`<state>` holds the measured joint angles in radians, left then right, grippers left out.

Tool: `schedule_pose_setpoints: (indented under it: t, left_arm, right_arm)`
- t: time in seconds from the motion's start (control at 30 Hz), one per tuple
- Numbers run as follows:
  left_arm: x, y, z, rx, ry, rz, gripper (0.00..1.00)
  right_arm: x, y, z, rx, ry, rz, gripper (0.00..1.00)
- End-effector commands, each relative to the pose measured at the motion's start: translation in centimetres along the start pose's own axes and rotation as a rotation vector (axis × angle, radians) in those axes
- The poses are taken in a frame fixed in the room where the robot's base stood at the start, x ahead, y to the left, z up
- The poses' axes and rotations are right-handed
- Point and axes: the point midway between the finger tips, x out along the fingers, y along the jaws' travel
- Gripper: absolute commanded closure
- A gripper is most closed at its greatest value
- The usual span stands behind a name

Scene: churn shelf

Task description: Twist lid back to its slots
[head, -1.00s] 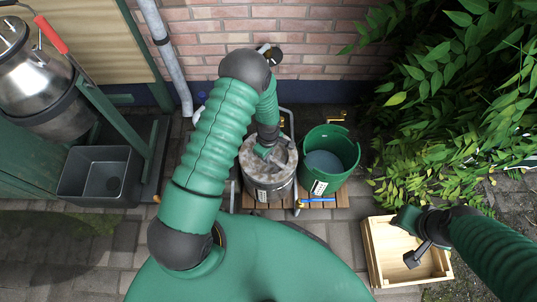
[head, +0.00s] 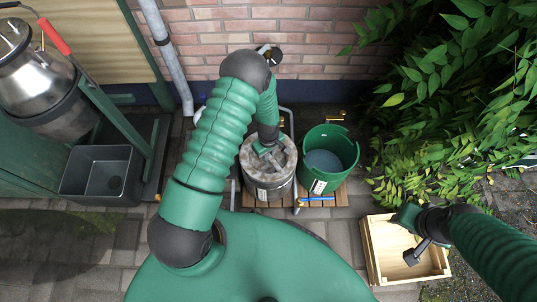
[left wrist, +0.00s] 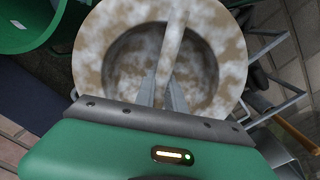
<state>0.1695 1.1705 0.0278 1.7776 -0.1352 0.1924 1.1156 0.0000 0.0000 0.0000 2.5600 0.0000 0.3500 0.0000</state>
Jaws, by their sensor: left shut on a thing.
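The mottled brown-and-white lid (head: 284,149) sits on top of the metal churn (head: 270,193) on the slatted wooden stand. In the left wrist view the lid (left wrist: 236,62) is round, with a recessed middle and a bar handle (left wrist: 173,42) across it. My left gripper (head: 271,153) reaches down onto the lid from above. In the left wrist view its two fingers (left wrist: 165,82) are shut on the bar handle. The slots are hidden, so I cannot tell how the lid lines up with them. My right gripper (head: 408,240) hangs over the wooden crate, away from the lid; its fingers are unclear.
A green bucket (head: 345,172) stands close to the right of the churn. The open wooden crate (head: 372,257) lies at lower right. A grey bin (head: 75,185) and a tilted steel vessel (head: 35,70) are at left. A brick wall (head: 315,60) closes the back; leaves crowd the right.

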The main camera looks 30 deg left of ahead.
Motion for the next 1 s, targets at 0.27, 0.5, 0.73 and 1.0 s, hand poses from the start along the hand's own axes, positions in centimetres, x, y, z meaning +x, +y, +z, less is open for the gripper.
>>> schedule_pose_setpoints:
  t: [0.27,0.5,0.73,1.0]
  left_arm:
    - [-0.1,0.1,-0.1,0.069,0.002,0.001,1.0]
    - [-0.1,0.1,-0.1,0.068,0.001,0.0,0.69]
    - [0.0,0.0,0.0,0.067,0.0,-0.001,0.6]
    - [-1.9,0.0,0.0,0.066,0.001,-0.001,0.6]
  right_arm:
    - [-0.4,0.0,-0.1,0.0,0.0,0.0,0.64]
    - [-0.3,0.0,-0.1,0.0,0.0,0.0,0.64]
    - [-0.3,0.0,-0.1,0.0,0.0,0.0,0.64]
    - [-1.4,0.0,-0.3,0.0,0.0,0.0,0.64]
